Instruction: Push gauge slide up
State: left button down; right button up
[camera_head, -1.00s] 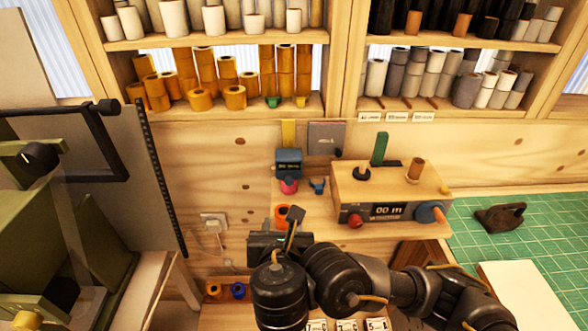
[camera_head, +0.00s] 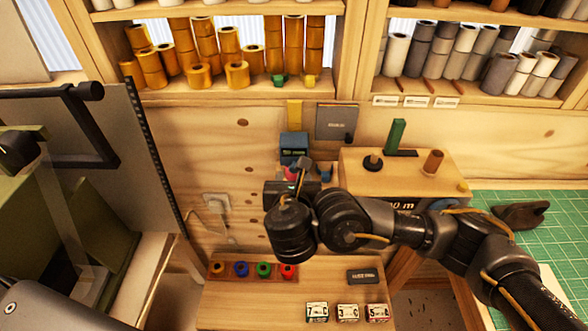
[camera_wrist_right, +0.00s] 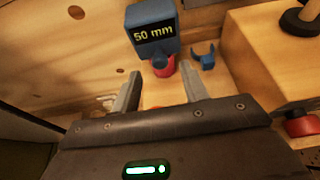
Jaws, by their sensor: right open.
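The gauge slide (camera_head: 294,144) is a blue block on the wooden wall, below a yellow strip (camera_head: 295,112). In the right wrist view the slide (camera_wrist_right: 153,28) reads "50 mm", with a red knob (camera_wrist_right: 163,66) under it. My right gripper (camera_head: 303,168) is just below the slide in the head view, and its body partly hides the knob. In the right wrist view my right gripper (camera_wrist_right: 160,76) is open, its two grey fingers apart on either side below the knob. I cannot tell whether a finger touches it. My left gripper is not in view.
A wooden box (camera_head: 400,172) with a green lever (camera_head: 396,135) stands right of the gauge. A blue clip (camera_wrist_right: 204,56) is right of the knob. A lower shelf (camera_head: 240,305) holds coloured rolls and small labelled boxes. A green mat (camera_head: 480,215) lies at the right.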

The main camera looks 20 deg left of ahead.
aim_at(294, 172)
jog(key=shift+x, duration=1.9)
jog(key=shift+c, duration=0.4)
grip_shut()
